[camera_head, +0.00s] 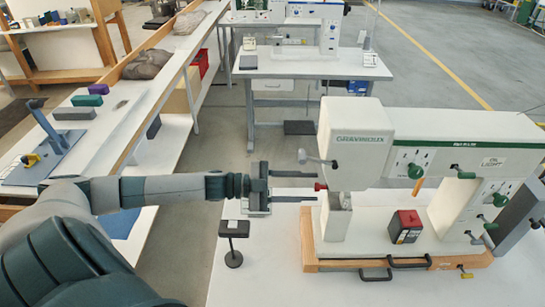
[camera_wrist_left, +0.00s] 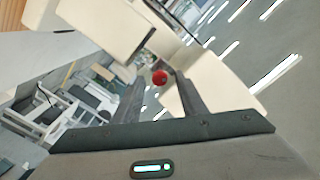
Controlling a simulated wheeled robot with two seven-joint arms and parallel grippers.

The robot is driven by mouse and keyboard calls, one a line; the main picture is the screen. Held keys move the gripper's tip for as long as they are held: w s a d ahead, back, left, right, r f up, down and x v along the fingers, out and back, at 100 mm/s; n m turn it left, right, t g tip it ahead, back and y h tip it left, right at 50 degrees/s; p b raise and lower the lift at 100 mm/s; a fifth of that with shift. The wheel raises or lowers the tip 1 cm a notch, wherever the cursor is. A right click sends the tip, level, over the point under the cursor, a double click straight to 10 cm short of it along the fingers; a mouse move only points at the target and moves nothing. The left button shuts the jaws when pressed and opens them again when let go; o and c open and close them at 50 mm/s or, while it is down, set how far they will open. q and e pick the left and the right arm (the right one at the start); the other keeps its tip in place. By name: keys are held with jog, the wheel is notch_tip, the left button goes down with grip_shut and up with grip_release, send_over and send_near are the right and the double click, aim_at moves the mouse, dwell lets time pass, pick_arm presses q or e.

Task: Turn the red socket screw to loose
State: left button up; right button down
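The red socket screw (camera_head: 320,186) is a small red knob on the left side of the press head (camera_head: 355,140), above the metal post. My left gripper (camera_head: 316,186) comes in from the left with its two fingers apart, their tips close to the red screw. In the left wrist view the red screw (camera_wrist_left: 159,77) shows between the two open fingers (camera_wrist_left: 160,90), near their tips. I cannot tell if a finger touches it. My right gripper is not seen in either view.
The white press stands on a wooden base (camera_head: 400,262) on the white table. A red and black box (camera_head: 405,226) sits in its opening. A small black stand (camera_head: 233,240) is left of the base. A metal lever (camera_head: 317,160) juts from the head just above my fingers.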

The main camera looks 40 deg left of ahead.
pick_arm(q)
jog(key=b+v, duration=0.2)
jog(key=v, duration=1.5)
dwell(0.3)
dwell(0.4)
jog(key=shift+s+a, duration=0.1)
